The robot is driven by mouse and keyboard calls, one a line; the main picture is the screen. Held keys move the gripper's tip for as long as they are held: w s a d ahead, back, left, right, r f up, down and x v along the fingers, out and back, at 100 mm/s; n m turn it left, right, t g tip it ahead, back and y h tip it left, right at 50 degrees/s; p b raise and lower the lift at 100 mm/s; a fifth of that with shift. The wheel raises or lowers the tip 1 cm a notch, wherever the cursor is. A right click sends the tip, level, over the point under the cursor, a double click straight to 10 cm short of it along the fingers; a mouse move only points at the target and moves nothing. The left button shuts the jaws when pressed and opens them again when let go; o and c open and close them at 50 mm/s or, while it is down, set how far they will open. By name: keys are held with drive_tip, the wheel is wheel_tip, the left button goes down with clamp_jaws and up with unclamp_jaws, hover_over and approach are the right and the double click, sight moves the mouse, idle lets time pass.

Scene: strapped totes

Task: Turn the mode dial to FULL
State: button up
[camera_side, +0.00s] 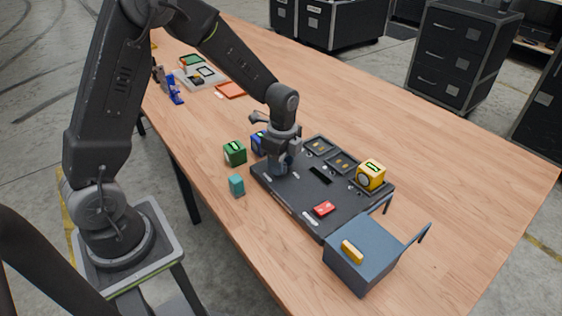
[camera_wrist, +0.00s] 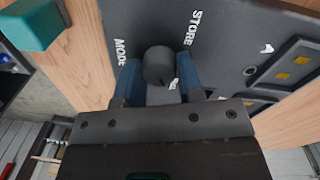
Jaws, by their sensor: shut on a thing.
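The mode dial (camera_wrist: 158,64) is a dark round knob on the black panel (camera_side: 290,190). In the wrist view it stands between the two blue fingertips of my gripper (camera_wrist: 158,76), which are shut on its sides. White "MODE" lettering (camera_wrist: 121,50) is left of it and "STORE" (camera_wrist: 193,30) is at its upper right. Another white label below the dial is mostly hidden, and I cannot read FULL or tell the dial's setting. In the side view my gripper (camera_side: 281,163) points down at the panel's far left part and hides the dial.
Green (camera_side: 235,153), blue (camera_side: 259,143) and teal (camera_side: 236,186) blocks stand close by on the left. A blue-grey tote (camera_side: 361,254) is in front. The table's right side is clear.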

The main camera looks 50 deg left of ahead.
drive_tip(key=o, duration=0.9)
drive_tip(key=shift+r, duration=0.1)
drive_tip(key=r, duration=1.3)
drive_tip(key=shift+w+a+r, duration=0.15)
drive_tip(key=shift+w+r, duration=0.2)
drive_tip(key=s+d+r+n+t, duration=0.1)
drive_tip(key=s+r+n+t, duration=0.1)
drive_tip(key=s+n, duration=0.2)
drive_tip(key=s+d+r+n+t, duration=0.2)
drive_tip(key=s+n, duration=0.3)
drive_tip(key=s, duration=0.4)
drive_tip(key=s+d+r+n+t, duration=0.1)
drive_tip(key=s+r+n+t, duration=0.1)
drive_tip(key=s+n, duration=0.3)
drive_tip(key=shift+s+d+r, duration=0.2)
drive_tip(key=shift+s+d, duration=0.15)
drive_tip(key=shift+s, duration=0.4)
